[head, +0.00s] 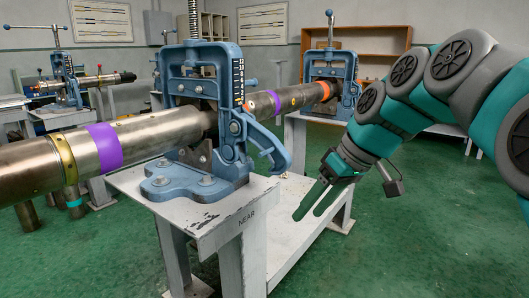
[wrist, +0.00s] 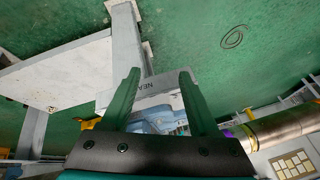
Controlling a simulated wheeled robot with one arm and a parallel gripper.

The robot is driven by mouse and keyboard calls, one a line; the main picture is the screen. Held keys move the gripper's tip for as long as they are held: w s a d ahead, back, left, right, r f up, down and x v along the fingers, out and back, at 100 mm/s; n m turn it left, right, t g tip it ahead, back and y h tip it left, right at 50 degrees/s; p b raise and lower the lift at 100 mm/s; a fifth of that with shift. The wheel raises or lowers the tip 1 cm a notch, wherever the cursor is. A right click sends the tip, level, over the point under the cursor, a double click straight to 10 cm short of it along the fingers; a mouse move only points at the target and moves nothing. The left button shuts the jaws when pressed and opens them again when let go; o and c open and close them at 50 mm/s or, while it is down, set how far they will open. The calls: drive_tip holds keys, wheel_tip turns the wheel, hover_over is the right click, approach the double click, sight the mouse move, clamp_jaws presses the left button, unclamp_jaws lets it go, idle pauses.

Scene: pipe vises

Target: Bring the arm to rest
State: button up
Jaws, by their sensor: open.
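In the wrist view my gripper (wrist: 158,95) also shows open and empty. The arm reaches in from the right of the head view. The near blue pipe vise (head: 205,110) stands on a white stand (head: 225,215) marked NEAR and holds a long steel pipe (head: 100,150) with a purple band. My gripper is apart from the vise and pipe.
A second blue vise (head: 333,75) stands behind, supporting the pipe's far part. Another vise (head: 67,80) with a pipe is at the far left. A wooden shelf (head: 370,38) is on the back wall. Green floor (head: 430,240) is free at the lower right.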

drive_tip(key=s+d+f+m+g+h, duration=0.2)
drive_tip(key=s+f+m, duration=0.1)
drive_tip(key=s+f, duration=0.8)
drive_tip(key=s+d+f+m+g+h, duration=0.2)
drive_tip(key=s+d+f+m+h, duration=0.1)
drive_tip(key=s+f, duration=0.8)
drive_tip(key=s+m, duration=0.1)
drive_tip(key=s, duration=0.4)
drive_tip(key=shift+d+f, duration=0.15)
drive_tip(key=shift+d, duration=0.2)
drive_tip(key=shift+w, duration=0.1)
drive_tip(key=shift+c, duration=0.2)
